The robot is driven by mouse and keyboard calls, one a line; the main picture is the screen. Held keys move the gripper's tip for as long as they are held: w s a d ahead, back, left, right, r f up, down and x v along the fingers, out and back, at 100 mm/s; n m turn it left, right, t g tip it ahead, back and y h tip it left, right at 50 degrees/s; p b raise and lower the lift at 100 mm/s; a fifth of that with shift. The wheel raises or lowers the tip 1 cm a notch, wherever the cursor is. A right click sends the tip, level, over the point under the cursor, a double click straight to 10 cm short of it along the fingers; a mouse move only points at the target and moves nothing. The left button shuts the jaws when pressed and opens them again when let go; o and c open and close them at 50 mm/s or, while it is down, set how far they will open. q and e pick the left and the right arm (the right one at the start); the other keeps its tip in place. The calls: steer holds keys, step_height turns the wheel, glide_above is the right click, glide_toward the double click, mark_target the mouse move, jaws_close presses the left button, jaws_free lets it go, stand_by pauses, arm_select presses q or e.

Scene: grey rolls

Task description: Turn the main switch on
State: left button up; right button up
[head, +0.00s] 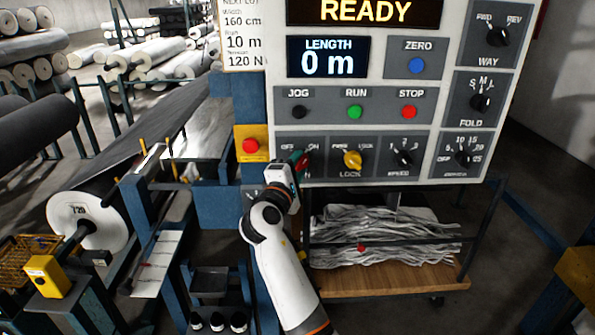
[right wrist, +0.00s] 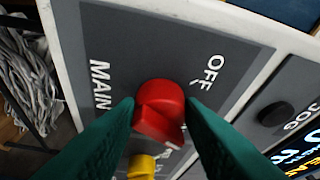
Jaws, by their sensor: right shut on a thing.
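The main switch is a red rotary knob (right wrist: 160,106) on a grey plate marked MAIN and OFF in the right wrist view. My right gripper (right wrist: 160,122) has its two green fingers on opposite sides of the knob and is shut on it. In the head view the same gripper (head: 301,162) reaches up to the OFF/ON plate at the panel's lower left and covers most of the knob. I cannot tell which mark the knob points to. My left gripper is not in view.
The control panel (head: 440,110) shows READY and 0 m. A yellow LOCK knob (head: 352,160) sits just right of the main switch. JOG, RUN and STOP buttons are above. A red emergency button (head: 251,146) is to the left. A cart (head: 385,283) with grey cloth stands below.

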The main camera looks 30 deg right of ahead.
steer(key=shift+r+m+g+y, duration=0.1)
steer(key=shift+m+g+y, duration=0.25)
steer(key=shift+m, duration=0.75)
steer(key=o, duration=1)
